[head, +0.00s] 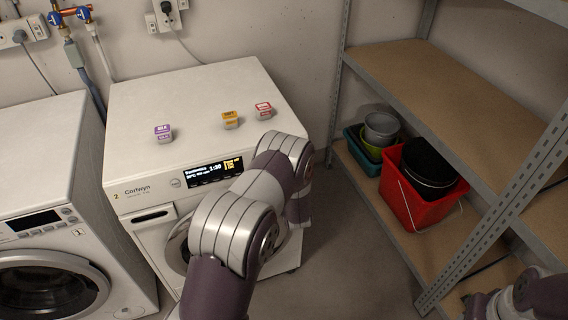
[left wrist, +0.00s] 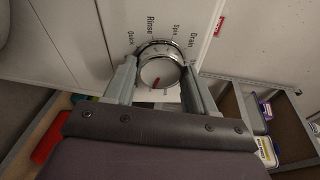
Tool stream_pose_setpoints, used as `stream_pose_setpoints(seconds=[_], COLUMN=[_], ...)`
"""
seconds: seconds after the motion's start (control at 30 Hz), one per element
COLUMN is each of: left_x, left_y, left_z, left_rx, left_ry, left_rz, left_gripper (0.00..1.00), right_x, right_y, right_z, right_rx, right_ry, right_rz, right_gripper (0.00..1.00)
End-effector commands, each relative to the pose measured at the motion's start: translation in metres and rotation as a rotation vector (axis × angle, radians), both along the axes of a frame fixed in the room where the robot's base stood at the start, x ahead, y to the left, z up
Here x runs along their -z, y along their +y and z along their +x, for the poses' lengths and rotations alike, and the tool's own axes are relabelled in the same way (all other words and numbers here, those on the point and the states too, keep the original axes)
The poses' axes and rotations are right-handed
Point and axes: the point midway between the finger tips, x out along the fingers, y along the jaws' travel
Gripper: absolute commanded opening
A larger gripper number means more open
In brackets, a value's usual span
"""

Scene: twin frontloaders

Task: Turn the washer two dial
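Washer two (head: 195,110) is the white machine with a "2" on its panel and a lit display (head: 214,172). Its round chrome-rimmed dial (left wrist: 160,71) shows in the left wrist view, with a red mark toward the lower edge of its face. Printed around it are Quick, Rinse, Spin and Drain. The fingers of my left gripper (left wrist: 160,76) stand on either side of the dial, close to its rim; whether they press on it I cannot tell. In the head view my left arm hides the dial and this gripper.
Purple (head: 163,133), orange (head: 230,120) and red (head: 264,110) labelled blocks sit on washer two's top. Washer one (head: 45,245) stands at left. A metal shelf (head: 440,75) at right holds a red bucket (head: 410,199). Floor shows between washer two and the shelf.

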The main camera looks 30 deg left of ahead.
Motion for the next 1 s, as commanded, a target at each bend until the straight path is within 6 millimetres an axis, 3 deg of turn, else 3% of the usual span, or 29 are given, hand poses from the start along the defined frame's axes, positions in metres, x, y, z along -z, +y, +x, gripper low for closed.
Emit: stream_pose_setpoints(seconds=[0.03,0.07,0.1,0.43,0.8,1.0], left_x=[0.000,0.000,0.000,-0.001,-0.014,-0.017], left_y=[0.000,0.000,0.000,-0.005,-0.062,-0.077], left_z=[0.000,0.000,0.000,-0.005,-0.076,-0.097], left_rx=[0.000,0.000,0.000,0.002,0.004,0.001], left_ry=[0.000,0.000,0.000,0.001,0.002,0.001], left_rz=[0.000,0.000,0.000,-0.001,0.000,0.000], left_gripper=[0.68,0.78,0.81,0.81,0.81,0.81], right_x=[0.000,0.000,0.000,-0.001,-0.004,-0.005], right_y=[0.000,0.000,0.000,0.000,0.000,0.000], right_z=[0.000,0.000,0.000,0.000,0.000,0.000], right_rx=[0.000,0.000,0.000,0.000,0.000,0.000], right_ry=[0.000,0.000,0.000,0.000,0.000,0.000], right_rz=[0.000,0.000,0.000,0.000,0.000,0.000], right_gripper=[0.43,0.43,0.43,0.43,0.43,0.43])
